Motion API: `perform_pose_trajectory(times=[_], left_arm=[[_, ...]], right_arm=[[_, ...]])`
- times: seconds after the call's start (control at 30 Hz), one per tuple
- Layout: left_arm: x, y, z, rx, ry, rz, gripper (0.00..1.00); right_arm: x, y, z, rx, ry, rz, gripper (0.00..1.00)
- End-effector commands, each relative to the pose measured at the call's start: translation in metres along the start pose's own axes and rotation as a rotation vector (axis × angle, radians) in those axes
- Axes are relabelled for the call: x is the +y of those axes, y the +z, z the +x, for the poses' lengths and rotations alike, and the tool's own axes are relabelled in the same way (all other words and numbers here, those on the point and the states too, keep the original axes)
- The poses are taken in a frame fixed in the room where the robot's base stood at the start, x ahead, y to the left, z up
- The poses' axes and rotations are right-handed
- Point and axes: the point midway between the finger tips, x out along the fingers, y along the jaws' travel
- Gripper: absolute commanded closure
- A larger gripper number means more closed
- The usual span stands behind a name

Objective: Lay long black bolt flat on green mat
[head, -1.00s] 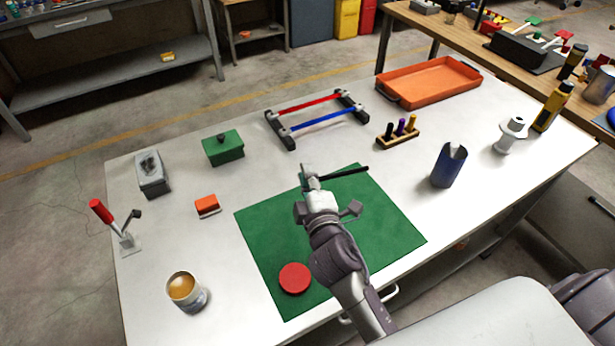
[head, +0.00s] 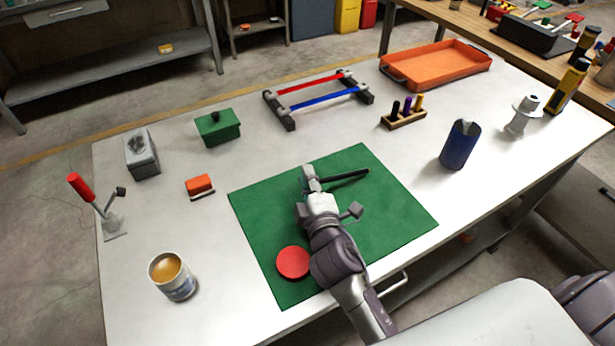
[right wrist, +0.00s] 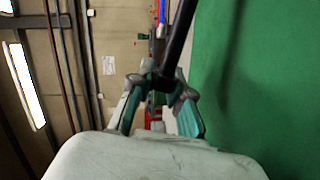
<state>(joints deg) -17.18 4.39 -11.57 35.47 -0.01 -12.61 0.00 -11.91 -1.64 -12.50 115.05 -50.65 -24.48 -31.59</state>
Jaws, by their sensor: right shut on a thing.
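The long black bolt (head: 346,175) is in my right gripper (head: 309,180), above the upper middle of the green mat (head: 395,215). The gripper is shut on it near one end, and the bolt's free part points right in the head view. In the right wrist view the bolt (right wrist: 178,40) rises from between the fingers (right wrist: 160,105), with the green mat (right wrist: 270,80) to the right. I cannot tell the exact gap between bolt and mat. My left gripper is not in view.
A red disc (head: 293,262) lies on the mat's near-left part. A blue holder (head: 460,147) stands right of the mat. A black rack with red and blue bars (head: 320,97) and a small peg block (head: 404,117) stand behind it. The mat's right part is clear.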

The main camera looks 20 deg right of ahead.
Motion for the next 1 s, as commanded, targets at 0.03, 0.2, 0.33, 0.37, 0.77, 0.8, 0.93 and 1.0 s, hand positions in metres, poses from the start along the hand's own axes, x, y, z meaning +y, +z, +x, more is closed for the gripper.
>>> perform_pose_trajectory(times=[0.03, 0.2, 0.33, 0.37, 0.77, 0.8, 0.93, 1.0], left_arm=[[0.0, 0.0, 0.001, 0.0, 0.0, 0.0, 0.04], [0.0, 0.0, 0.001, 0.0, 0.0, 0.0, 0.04], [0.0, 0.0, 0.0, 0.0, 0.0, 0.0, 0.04], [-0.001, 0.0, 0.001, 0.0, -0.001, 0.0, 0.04], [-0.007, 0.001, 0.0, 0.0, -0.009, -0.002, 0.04], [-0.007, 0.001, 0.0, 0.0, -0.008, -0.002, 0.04], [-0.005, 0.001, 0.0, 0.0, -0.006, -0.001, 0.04], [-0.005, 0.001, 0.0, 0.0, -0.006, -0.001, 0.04]], right_arm=[[-0.001, 0.0, 0.0, 0.0, 0.001, 0.0, 1.0], [0.0, 0.0, 0.0, 0.0, 0.001, 0.0, 1.0], [0.0, 0.0, 0.0, 0.0, 0.001, 0.0, 0.7], [0.0, 0.0, 0.0, 0.0, 0.001, 0.0, 0.65], [-0.001, 0.0, -0.002, -0.001, -0.001, 0.001, 0.53], [-0.002, 0.0, -0.004, -0.001, -0.002, 0.002, 0.53], [-0.002, 0.001, -0.022, -0.002, -0.004, 0.002, 0.53], [-0.003, 0.001, -0.035, -0.002, -0.005, 0.004, 0.53]])
